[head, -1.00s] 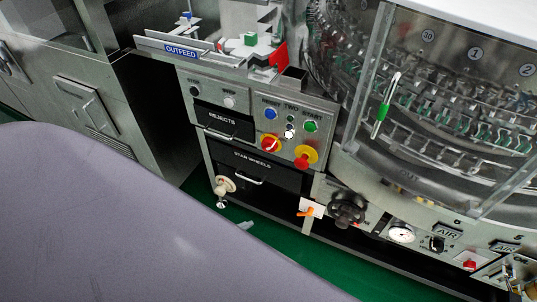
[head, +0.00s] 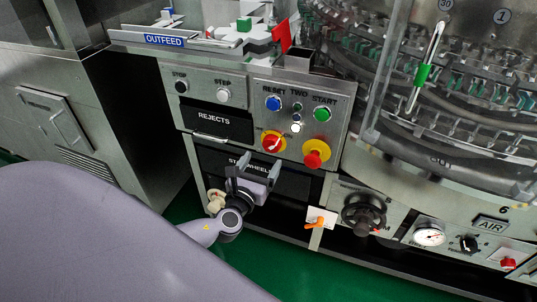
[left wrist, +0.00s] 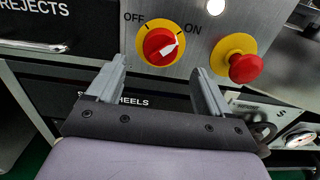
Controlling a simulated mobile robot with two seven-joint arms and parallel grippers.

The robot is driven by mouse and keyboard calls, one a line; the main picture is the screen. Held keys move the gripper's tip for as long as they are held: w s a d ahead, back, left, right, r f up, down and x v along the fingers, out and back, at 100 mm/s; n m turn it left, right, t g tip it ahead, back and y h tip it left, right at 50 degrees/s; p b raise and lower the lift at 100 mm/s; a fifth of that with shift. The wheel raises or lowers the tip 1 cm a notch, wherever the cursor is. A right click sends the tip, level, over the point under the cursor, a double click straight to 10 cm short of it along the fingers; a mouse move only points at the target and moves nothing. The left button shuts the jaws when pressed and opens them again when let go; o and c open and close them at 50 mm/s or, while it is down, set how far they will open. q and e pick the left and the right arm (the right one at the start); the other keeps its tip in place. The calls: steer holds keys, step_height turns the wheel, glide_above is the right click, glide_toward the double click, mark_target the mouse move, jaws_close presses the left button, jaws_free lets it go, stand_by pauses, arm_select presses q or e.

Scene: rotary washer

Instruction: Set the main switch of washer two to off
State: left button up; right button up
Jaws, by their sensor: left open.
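The main switch (head: 272,142) is a red knob on a yellow disc, on the steel panel (head: 338,92) marked TWO. In the left wrist view, the switch (left wrist: 160,46) has OFF at its upper left and ON at its upper right. Its white pointer is turned towards ON. My left gripper (head: 253,163) is open and empty, in front of the STAR WHEELS drawer and just below the switch. In the left wrist view, its two fingers (left wrist: 160,68) point up at the panel, either side of the knob's lower part, with no clear contact. My right gripper is out of view.
A red emergency button (head: 313,160) on yellow sits right of the switch. Blue RESET (head: 273,103) and green START (head: 322,114) buttons are above. The REJECTS drawer handle (head: 225,139) is at left. A black handwheel (head: 362,213) is lower right.

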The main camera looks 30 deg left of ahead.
mark_target(269, 150)
arm_select(q)
steer(key=shift+b+x, duration=0.4)
steer(key=shift+x, duration=2.55)
steer(key=c, duration=1)
